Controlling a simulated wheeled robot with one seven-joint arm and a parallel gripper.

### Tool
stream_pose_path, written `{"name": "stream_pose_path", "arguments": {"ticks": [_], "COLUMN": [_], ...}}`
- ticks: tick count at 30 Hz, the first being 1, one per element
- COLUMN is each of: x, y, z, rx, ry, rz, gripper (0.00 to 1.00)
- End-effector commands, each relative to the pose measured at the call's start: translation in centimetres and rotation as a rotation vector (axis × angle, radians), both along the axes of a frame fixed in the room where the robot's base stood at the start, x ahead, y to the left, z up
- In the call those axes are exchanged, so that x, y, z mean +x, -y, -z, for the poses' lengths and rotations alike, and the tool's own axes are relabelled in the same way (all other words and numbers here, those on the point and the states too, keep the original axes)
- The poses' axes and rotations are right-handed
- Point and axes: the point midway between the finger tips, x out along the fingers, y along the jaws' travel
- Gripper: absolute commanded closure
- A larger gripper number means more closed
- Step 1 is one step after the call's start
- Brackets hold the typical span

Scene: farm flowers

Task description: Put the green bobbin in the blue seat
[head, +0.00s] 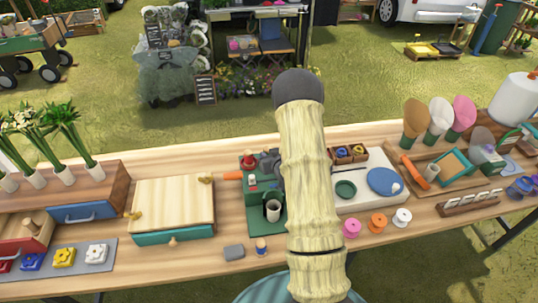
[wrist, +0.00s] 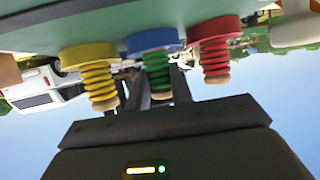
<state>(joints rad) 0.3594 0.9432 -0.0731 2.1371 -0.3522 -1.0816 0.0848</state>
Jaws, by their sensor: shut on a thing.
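In the wrist view, which appears upside down, the green bobbin (wrist: 157,67) is at the blue seat (wrist: 152,42), between a yellow and a red one. Its wooden end points away from the seat. My gripper (wrist: 158,92) has its dark fingers on either side of the green bobbin and is shut on it. The bobbin looks in line with the blue seat; I cannot tell whether it is fully down. In the head view, my pale arm hides the gripper, the bobbin and the seat.
The yellow bobbin (wrist: 98,80) and the red bobbin (wrist: 214,57) flank the green one closely. In the head view, pink, orange and white spools (head: 402,217) stand right of my arm. A wooden box (head: 172,205) stands left on the table. Bare tabletop shows along the front.

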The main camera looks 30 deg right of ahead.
Motion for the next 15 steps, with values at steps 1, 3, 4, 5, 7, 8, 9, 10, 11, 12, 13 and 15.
{"name": "stream_pose_path", "arguments": {"ticks": [1, 3, 4, 5, 7, 8, 9, 10, 11, 12, 13, 15], "x": [0.00, 0.00, 0.00, -0.01, 0.00, -0.01, -0.01, -0.01, -0.02, -0.02, -0.02, -0.01], "y": [0.01, 0.01, 0.01, 0.01, 0.01, 0.01, 0.01, 0.01, 0.01, 0.01, 0.01, 0.01], "z": [0.00, 0.12, 0.23, 0.33, 0.23, 0.23, 0.22, 0.23, 0.21, 0.21, 0.21, 0.21], "rx": [0.000, 0.000, 0.000, 0.000, 0.000, 0.000, 0.001, 0.001, 0.001, 0.001, 0.001, 0.001], "ry": [0.000, 0.000, 0.000, 0.000, 0.000, 0.000, 0.000, 0.000, 0.000, 0.000, 0.000, 0.000], "rz": [0.000, 0.000, 0.000, 0.000, 0.000, 0.000, 0.000, 0.000, 0.000, 0.000, 0.000, 0.000], "gripper": [0.99, 0.99, 0.99, 0.99, 0.70, 0.64, 0.56, 0.56, 0.56, 0.56, 0.56, 0.56]}}
